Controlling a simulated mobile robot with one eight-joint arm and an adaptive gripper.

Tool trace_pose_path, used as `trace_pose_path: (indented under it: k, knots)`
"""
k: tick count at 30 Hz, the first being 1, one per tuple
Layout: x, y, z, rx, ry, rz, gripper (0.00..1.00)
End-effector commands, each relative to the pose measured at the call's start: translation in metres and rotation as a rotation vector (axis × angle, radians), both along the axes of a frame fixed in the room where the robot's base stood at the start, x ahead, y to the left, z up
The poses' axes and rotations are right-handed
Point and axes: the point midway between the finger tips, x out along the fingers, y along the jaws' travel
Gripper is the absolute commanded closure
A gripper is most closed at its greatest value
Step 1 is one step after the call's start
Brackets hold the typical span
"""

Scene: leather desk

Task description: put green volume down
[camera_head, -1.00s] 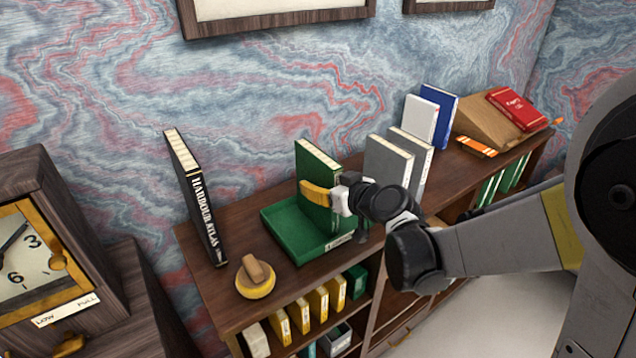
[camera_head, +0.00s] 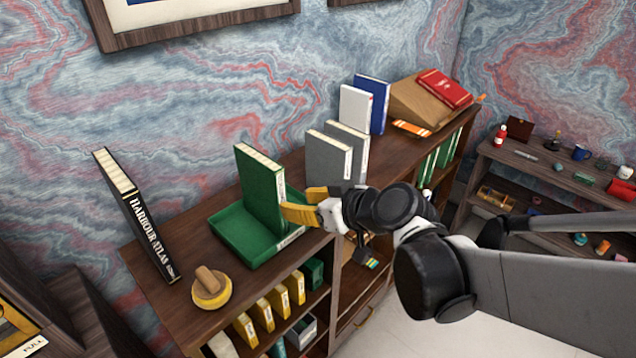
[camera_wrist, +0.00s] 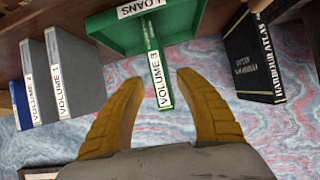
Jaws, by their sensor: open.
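The green book (camera_head: 262,185) stands upright in the green tray (camera_head: 226,232) on top of the shelf unit. In the wrist view its spine (camera_wrist: 157,70) reads VOLUME 3, and the tray (camera_wrist: 105,30) has a LOANS label. My gripper (camera_head: 301,203) is open, with yellow fingers, just in front of the spine. In the wrist view the spine shows between the spread fingers (camera_wrist: 158,84), with a gap on each side and nothing held. Whether the fingertips overlap the spine's edge in depth is hard to tell.
Grey volumes (camera_head: 328,160) stand to the right of the tray, with white and blue books behind. A black Harbour Atlas (camera_head: 135,215) stands at the left, near a yellow-based knob (camera_head: 211,290). A wooden slope (camera_head: 415,105) bears a red book.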

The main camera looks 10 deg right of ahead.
Motion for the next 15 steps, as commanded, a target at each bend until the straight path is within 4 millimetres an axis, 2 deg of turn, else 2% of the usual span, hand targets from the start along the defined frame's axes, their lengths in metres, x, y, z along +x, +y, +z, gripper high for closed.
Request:
trace_pose_path:
  k: [3,9,12,15]
  knots:
    - [-0.044,-0.020,-0.006,-0.049,0.159,-0.094,0.59]
    - [-0.111,-0.071,-0.016,-0.134,0.357,-0.336,0.59]
    - [-0.133,-0.092,-0.017,-0.161,0.400,-0.436,0.59]
    - [-0.145,-0.105,-0.017,-0.177,0.418,-0.497,0.59]
